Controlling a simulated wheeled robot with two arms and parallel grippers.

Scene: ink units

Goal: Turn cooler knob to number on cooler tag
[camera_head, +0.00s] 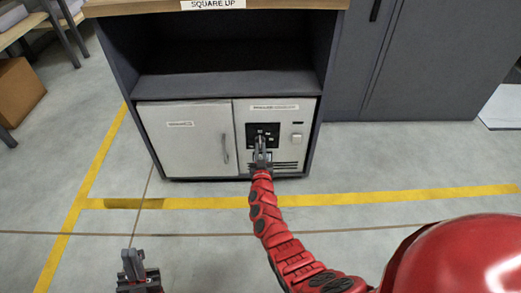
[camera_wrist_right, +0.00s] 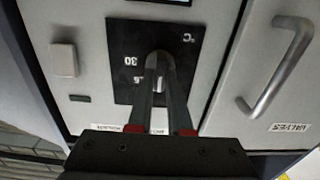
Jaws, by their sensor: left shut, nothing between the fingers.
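The cooler (camera_head: 287,157) is a light grey panel on the right half of the cabinet's lower bay. Its black dial plate (camera_head: 250,130) also shows upside down in the right wrist view (camera_wrist_right: 122,42), with "°C" and "30" readable and another number partly hidden. My right gripper (camera_head: 261,143) reaches the dial. In the right wrist view its fingers (camera_wrist_right: 159,66) are close together on the dark knob (camera_wrist_right: 158,56), which they mostly hide. The cooler tag (camera_head: 275,107) is a white strip above the dial, its print too small to read. My left gripper (camera_head: 132,262) is shut and empty, low over the floor.
A grey door (camera_head: 190,140) with a handle stands left of the cooler; its label reads "VALVES" in the right wrist view (camera_wrist_right: 291,127). A switch (camera_head: 296,138) sits right of the dial. An open shelf (camera_head: 225,84) is above. Yellow-lined floor (camera_head: 350,165) in front is clear.

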